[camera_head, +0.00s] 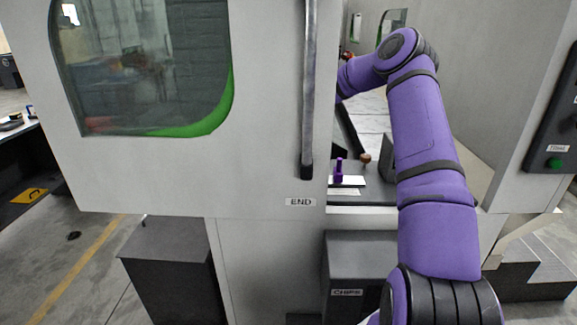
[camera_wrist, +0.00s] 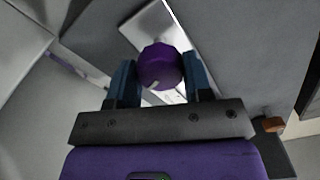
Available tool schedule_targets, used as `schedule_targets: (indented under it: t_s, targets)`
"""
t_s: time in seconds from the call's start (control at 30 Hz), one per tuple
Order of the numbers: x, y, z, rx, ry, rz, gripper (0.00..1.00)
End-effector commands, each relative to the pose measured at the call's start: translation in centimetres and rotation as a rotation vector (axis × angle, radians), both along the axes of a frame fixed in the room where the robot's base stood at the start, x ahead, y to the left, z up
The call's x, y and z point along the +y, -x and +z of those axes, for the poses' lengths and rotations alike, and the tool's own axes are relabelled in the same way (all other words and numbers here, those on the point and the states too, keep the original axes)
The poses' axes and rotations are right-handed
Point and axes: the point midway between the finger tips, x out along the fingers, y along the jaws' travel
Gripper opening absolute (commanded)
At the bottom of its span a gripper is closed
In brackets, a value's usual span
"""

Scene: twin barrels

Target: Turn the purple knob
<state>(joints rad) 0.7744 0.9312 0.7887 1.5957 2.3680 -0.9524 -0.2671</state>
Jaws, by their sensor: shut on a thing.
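In the wrist view, the round purple knob (camera_wrist: 160,68), with a small white mark on its face, lies between the two blue-grey fingers of my gripper (camera_wrist: 159,73). The fingers are shut on its sides. A pale plate (camera_wrist: 152,22) shows behind the knob. In the head view my gripper is hidden; my purple arm reaches into the machine opening and its end passes behind the door. A small upright purple piece (camera_head: 339,171) stands inside the opening; I cannot tell whether it is the same knob.
The light grey door (camera_head: 265,150), with a long vertical handle (camera_head: 309,90), covers the left of the opening. A brown round-topped piece (camera_head: 365,159) stands beside the purple piece. A grey wall and control panel (camera_head: 558,120) bound the right.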

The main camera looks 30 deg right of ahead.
Motion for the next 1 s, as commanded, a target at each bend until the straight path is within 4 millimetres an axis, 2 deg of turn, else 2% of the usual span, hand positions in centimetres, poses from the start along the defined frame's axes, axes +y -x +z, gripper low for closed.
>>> schedule_targets:
  t_s: [0.2,0.23,0.33,0.67,0.77,1.0]
  targets:
    - [0.0,-0.1,0.1,-0.004,0.0,0.001,0.22]
    - [0.0,-0.1,0.1,-0.004,0.0,0.001,0.48]
    - [0.0,-0.1,0.1,-0.003,0.001,0.001,0.71]
    - [0.0,0.0,0.3,-0.001,0.0,0.001,0.72]
    - [-0.1,-0.1,1.2,-0.004,0.001,0.0,0.72]
    - [-0.1,-0.1,4.9,-0.004,0.001,0.0,0.72]
